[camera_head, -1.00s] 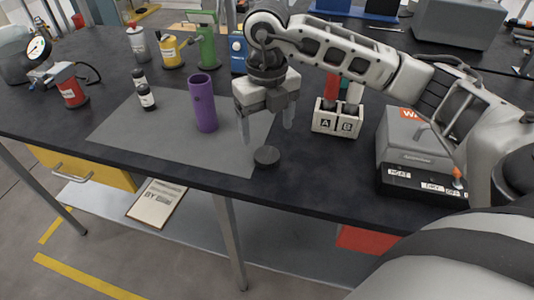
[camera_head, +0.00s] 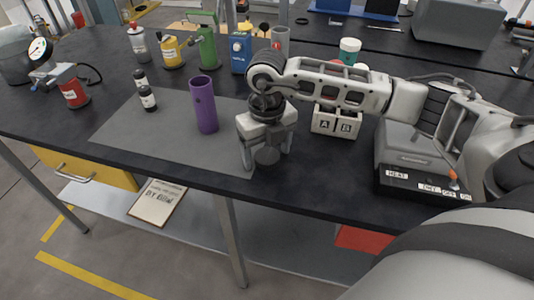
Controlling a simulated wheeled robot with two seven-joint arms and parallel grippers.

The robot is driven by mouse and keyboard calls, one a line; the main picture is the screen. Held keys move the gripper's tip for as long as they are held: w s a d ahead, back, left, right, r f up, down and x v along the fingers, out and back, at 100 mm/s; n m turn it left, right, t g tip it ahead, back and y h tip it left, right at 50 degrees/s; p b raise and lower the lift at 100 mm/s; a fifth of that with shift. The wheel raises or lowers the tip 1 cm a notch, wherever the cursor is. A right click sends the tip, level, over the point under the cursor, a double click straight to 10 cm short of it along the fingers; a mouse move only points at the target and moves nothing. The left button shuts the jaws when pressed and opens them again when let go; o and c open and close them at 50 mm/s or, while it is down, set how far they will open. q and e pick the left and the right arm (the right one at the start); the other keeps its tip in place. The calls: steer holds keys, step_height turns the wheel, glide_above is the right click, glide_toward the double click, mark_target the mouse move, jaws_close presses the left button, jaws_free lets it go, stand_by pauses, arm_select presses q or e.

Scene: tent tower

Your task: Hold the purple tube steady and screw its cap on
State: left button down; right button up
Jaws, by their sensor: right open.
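The purple tube (camera_head: 204,106) stands upright on the grey mat, its open top uncapped. The dark round cap (camera_head: 266,156) lies on the black tabletop near the front edge, to the right of the mat. My right gripper (camera_head: 267,158) points down over the cap. Its fingers are open, one on each side of the cap; whether they touch it cannot be told. The gripper hides part of the cap. My left gripper is not in view.
The grey mat (camera_head: 150,128) has clear room left of the tube. A white A/B box (camera_head: 336,121) and a grey heater unit (camera_head: 408,150) stand to the right. Yellow and green containers stand behind.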

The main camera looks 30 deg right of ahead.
mark_target(266, 156)
steer(key=c, duration=1)
steer(key=shift+c, duration=0.3)
steer(key=shift+r, duration=0.5)
step_height(266, 156, up, 2)
steer(key=shift+r+b, duration=0.15)
steer(key=shift+b, duration=0.45)
steer(key=s+a+r, duration=0.9)
steer(key=a, duration=0.1)
steer(key=shift+a+r+b, duration=0.4)
steer(key=shift+b, duration=0.05)
